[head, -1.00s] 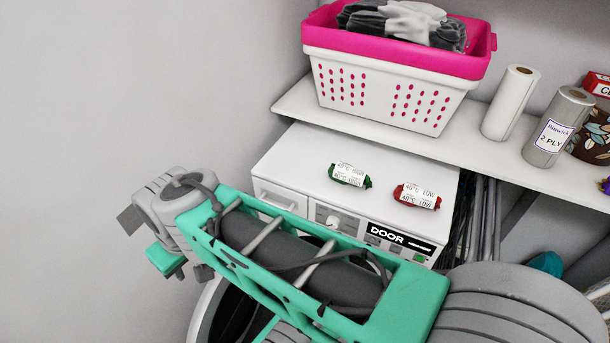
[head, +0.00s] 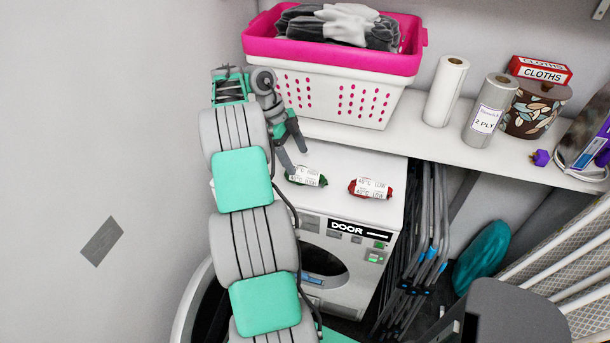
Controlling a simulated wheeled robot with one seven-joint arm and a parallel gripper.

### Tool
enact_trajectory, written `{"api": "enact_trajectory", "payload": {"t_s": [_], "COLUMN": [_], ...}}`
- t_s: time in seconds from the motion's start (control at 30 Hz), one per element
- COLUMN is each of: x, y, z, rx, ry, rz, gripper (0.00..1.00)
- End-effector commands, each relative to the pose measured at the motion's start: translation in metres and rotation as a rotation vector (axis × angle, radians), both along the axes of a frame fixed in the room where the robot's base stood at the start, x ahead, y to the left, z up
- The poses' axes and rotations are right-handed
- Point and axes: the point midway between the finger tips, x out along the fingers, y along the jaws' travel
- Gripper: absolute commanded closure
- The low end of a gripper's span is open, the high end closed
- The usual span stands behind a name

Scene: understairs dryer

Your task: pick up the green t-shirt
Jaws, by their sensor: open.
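The green t-shirt (head: 322,181) is a small tight roll with a white printed label around it. It lies on the white top of the dryer (head: 350,157), left of a similar red roll (head: 371,188). My gripper (head: 297,161) is open and points down just behind and left of the green roll. One fingertip shows close to the roll's left end; whether it touches cannot be told. Nothing shows between the fingers.
A pink and white basket (head: 335,91) of grey and white cloths stands on the shelf (head: 428,153) behind. Paper rolls (head: 446,90) and a patterned pot (head: 535,108) stand to its right. Folded poles (head: 420,245) lean right of the dryer. A wall closes the left side.

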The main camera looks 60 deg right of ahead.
Motion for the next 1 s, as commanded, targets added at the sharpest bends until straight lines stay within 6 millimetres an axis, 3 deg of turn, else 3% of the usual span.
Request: {"api": "enact_trajectory", "payload": {"t_s": [0.03, 0.4, 0.67, 1.0], "x": [-0.003, -0.026, -0.026, -0.026], "y": [0.000, -0.002, -0.002, -0.002], "z": [-0.013, -0.063, -0.065, -0.065], "rx": [0.001, 0.001, 0.001, 0.002], "ry": [0.001, 0.001, 0.000, 0.000], "rz": [0.000, 0.005, 0.008, 0.009], "gripper": [0.20, 0.20, 0.21, 0.49]}}
